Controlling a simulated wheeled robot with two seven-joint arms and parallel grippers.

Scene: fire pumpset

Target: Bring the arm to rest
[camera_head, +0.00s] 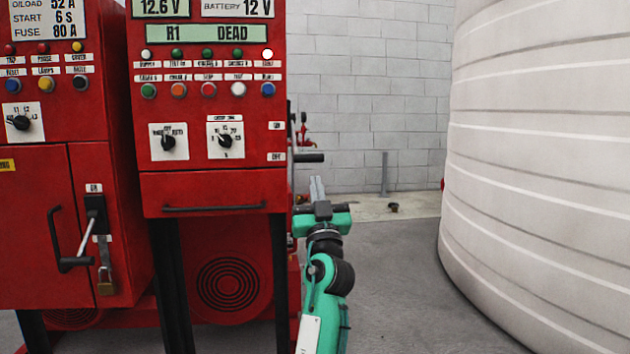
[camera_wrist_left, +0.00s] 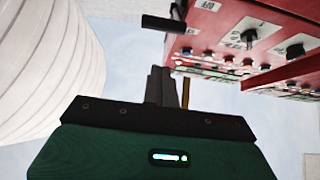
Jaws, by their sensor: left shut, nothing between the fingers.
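My left gripper (camera_head: 317,182) shows in the head view just right of the red control cabinet (camera_head: 210,190). Its green arm rises from the bottom edge and the fingers point up and away. The fingers are shut together with nothing between them. In the left wrist view the shut fingers (camera_wrist_left: 166,75) stand above the dark gripper body, with the red panel (camera_wrist_left: 250,35) beyond them at upper right. The gripper looks clear of the cabinet, though the gap is hard to judge. My right gripper is not in view.
A large white ribbed tank (camera_head: 540,170) fills the right side. A black handle (camera_head: 308,158) sticks out from the cabinet's right side, close behind my gripper. A second red cabinet (camera_head: 40,220) with a lever stands at left. Grey floor (camera_head: 405,280) is open between arm and tank.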

